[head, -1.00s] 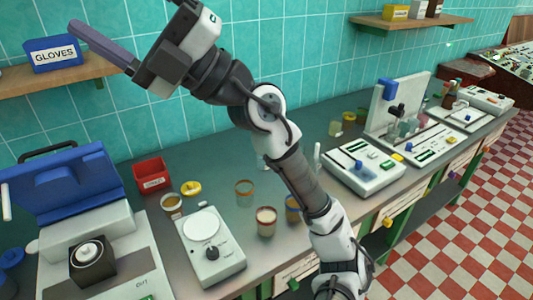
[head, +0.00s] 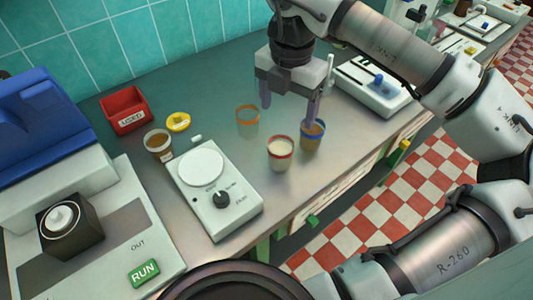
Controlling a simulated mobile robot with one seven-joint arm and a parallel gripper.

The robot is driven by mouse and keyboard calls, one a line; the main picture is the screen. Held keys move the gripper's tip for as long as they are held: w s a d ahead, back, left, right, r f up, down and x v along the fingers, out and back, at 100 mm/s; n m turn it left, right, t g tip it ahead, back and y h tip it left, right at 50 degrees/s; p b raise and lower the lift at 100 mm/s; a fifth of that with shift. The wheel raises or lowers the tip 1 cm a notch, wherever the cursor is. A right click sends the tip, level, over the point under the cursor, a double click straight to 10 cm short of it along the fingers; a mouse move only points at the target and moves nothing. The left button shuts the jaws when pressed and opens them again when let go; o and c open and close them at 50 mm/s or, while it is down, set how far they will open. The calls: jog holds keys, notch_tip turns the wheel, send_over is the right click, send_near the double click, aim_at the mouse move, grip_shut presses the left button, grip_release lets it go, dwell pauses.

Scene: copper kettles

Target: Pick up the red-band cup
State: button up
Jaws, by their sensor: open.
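The red-band cup (head: 281,158) stands upright on the grey bench, with a red rim and pale contents. A blue-rimmed cup with brown contents (head: 311,142) stands close to its right; I cannot tell if they touch. A clear cup with an orange rim (head: 247,125) stands behind it to the left. My gripper (head: 289,107) points down with its two fingers apart and empty. In the picture it is above and behind the red-band cup. Its right finger overlaps the blue-rimmed cup's rim; how far above it is, I cannot tell.
A white device with a round plate (head: 222,207) lies left of the cups. Further left are a brown-filled cup (head: 159,147), a yellow lid (head: 178,122) and a red USED bin (head: 125,112). A white device (head: 375,90) stands at the right. The bench's front edge is near.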

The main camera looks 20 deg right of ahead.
jog(key=f, duration=0.2)
jog(key=p, duration=0.2)
send_near(281, 151)
jog(key=s, duration=0.1)
jog(key=s+a+f, duration=0.1)
jog(key=s, duration=0.1)
jog(key=shift+s+f, duration=0.1)
jog(key=shift+f, duration=0.1)
jog(key=shift+w+a+f+p, duration=0.1)
jog(key=shift+f+p, duration=0.2)
jog(key=shift+f, duration=0.6)
jog(key=shift+w+d+f+p, duration=0.15)
jog(key=shift+f+p, duration=0.1)
jog(key=shift+f, duration=0.7)
jog(key=shift+w+a+f+p, duration=0.15)
jog(key=shift+f+p, duration=0.15)
jog(key=shift+f, duration=0.6)
jog(key=c, duration=1.1)
jog(key=shift+r, duration=0.15)
